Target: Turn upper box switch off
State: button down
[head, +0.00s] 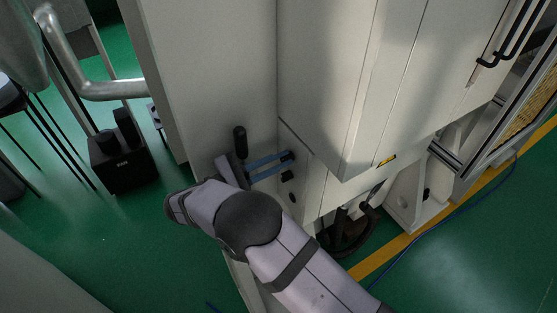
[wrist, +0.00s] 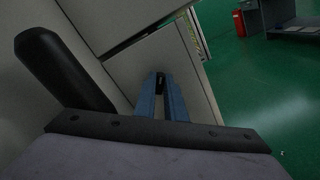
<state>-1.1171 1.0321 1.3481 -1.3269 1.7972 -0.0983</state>
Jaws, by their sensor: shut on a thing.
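My gripper (head: 284,160) has two long blue fingers, which reach right to the side of a pale cabinet. Their tips are closed around a small black switch knob (head: 290,156), the upper one on the cabinet's box. In the wrist view, my gripper (wrist: 161,84) shows from behind, with its fingers converging on the dark knob (wrist: 160,79). The fingers hide part of the knob, and its exact turn position is too small to tell. A second black knob (head: 287,176) sits just below the fingers, apart from them.
A third small dark fitting (head: 292,197) lies lower on the same face. The big pale cabinet (head: 330,70) stands close above and around my gripper. A yellow floor line (head: 385,258) and blue cable (head: 440,212) run at right. Green floor (head: 125,240) is open at left.

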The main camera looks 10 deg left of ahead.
jog(key=shift+n, duration=0.3)
jog(key=n+p, duration=0.2)
jog(key=n, duration=0.1)
jog(key=shift+r, duration=0.1)
jog(key=shift+w+a+n+p, duration=0.1)
jog(key=shift+n+p, duration=0.4)
jog(key=shift+n, duration=1.3)
jog(key=c, duration=2.1)
grip_release()
